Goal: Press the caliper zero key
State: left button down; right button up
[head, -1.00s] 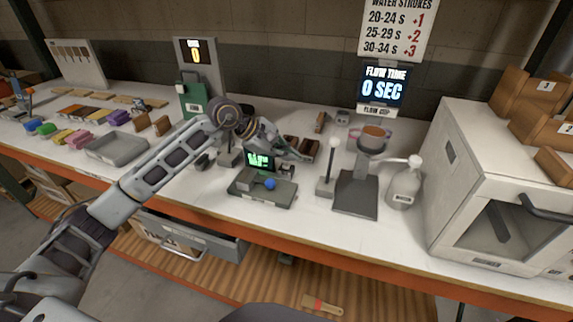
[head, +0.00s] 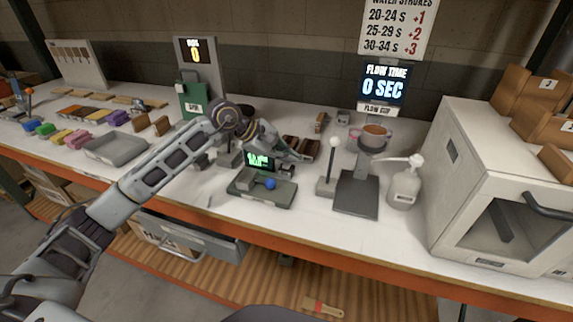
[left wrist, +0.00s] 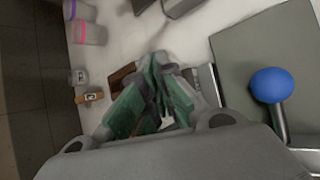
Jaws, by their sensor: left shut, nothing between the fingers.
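The caliper stand is a dark grey base plate (head: 250,191) near the bench's front edge, with a small green-lit display (head: 260,161) on it. Its digits are too small to read. My left gripper (head: 306,157) is shut and empty, just behind and right of the display. Its green-padded fingers (left wrist: 163,108) show in the left wrist view, left of the plate. I cannot make out the zero key. My right gripper is out of view.
A white-ball lever (head: 332,146) and the flow cup stand (head: 356,194) are to the right, with a pump bottle (head: 405,185) beyond. Brown blocks (head: 300,146) lie behind my gripper. A grey tray (head: 115,147) is left. The bench front edge is close.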

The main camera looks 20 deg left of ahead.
pick_arm(q)
jog(key=shift+f+b, duration=0.45)
jog(key=shift+f, duration=0.05)
dwell(0.8)
jog(key=shift+s+f, duration=0.15)
jog(key=shift+f, duration=0.3)
dwell(0.5)
jog(key=shift+r, duration=0.15)
jog(key=shift+w+a+r, duration=0.15)
jog(key=shift+w+r, duration=0.05)
jog(key=shift+r, duration=0.75)
jog(key=shift+r+p, duration=1.3)
jog(key=shift+r, duration=1.25)
jog(key=shift+r, duration=0.1)
notch_tip(320, 180, up, 9)
jog(key=p, duration=0.9)
send_over(287, 166)
